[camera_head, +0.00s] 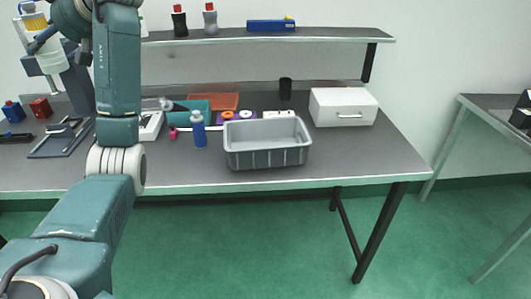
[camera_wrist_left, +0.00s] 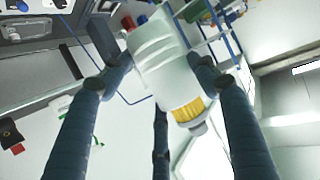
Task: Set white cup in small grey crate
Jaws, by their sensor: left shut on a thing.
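The white cup (camera_wrist_left: 160,60) is a pale, ribbed, cup-like piece with a yellow band and a small grey tip. My left gripper (camera_wrist_left: 160,68) is shut on it, with dark fingers on both sides in the left wrist view. The small grey crate (camera_head: 266,158) stands at the bench's front middle, well to the right of the cup. Its visible inside looks empty. My right gripper is not in view.
A blue bottle (camera_head: 199,131) stands just left of the crate. A white drawer box (camera_head: 343,107) and a black cup (camera_head: 285,88) stand behind it to the right. Orange (camera_head: 225,101) and teal (camera_head: 193,104) bins lie behind. A shelf (camera_head: 262,37) runs along the back.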

